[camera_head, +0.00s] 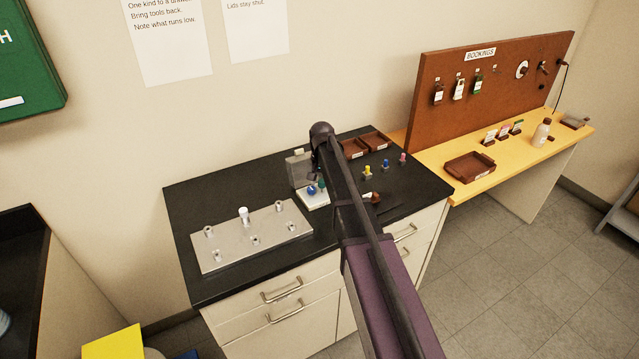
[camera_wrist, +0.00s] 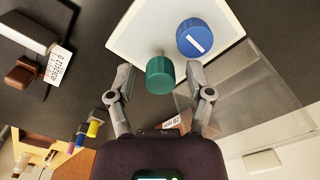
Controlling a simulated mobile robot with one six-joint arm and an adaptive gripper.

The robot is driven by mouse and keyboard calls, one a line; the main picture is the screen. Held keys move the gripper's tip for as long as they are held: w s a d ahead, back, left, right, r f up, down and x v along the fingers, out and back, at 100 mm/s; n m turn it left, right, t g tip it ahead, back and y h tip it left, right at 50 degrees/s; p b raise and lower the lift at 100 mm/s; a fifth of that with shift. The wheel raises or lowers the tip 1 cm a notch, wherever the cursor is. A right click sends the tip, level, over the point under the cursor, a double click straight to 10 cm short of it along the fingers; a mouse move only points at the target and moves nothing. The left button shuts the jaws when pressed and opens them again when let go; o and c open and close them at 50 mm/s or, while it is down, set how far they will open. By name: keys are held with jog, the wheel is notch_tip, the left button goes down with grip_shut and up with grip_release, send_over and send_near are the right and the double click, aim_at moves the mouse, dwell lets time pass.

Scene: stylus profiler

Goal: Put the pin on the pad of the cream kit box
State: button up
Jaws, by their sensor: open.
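The cream kit box (camera_head: 314,203) stands on the black bench with its clear lid (camera_head: 297,168) raised. Its pale inside (camera_wrist: 130,42) fills the top of the wrist view. A blue round-headed piece (camera_wrist: 197,37) with a white stripe is over the pad area. A green-headed pin (camera_wrist: 160,76) with a short pale stem is near the box edge. Both also show in the head view, blue (camera_head: 311,190) and green (camera_head: 322,183). My gripper (camera_wrist: 159,78) is open, its fingers either side of the green head with visible gaps. Whether the green pin touches the box is unclear.
A metal plate (camera_head: 225,255) with several posts lies left of the box. Yellow (camera_head: 367,172), blue (camera_head: 385,164) and pink (camera_head: 402,158) pieces stand to the right. Brown trays (camera_head: 375,141) stand behind. A brown round-ended tool (camera_head: 376,197) lies near my arm. The raised lid (camera_wrist: 245,85) is close to my right finger.

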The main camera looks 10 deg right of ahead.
aim_at(322, 183)
jog(key=shift+r, duration=0.2)
notch_tip(322, 183, up, 12)
jog(key=p, duration=1.2)
jog(key=shift+s, duration=0.1)
dwell(0.5)
jog(key=s+n, duration=0.5)
jog(key=s, duration=2.3)
jog(key=shift+s+a, duration=0.25)
jog(key=shift+s, duration=0.1)
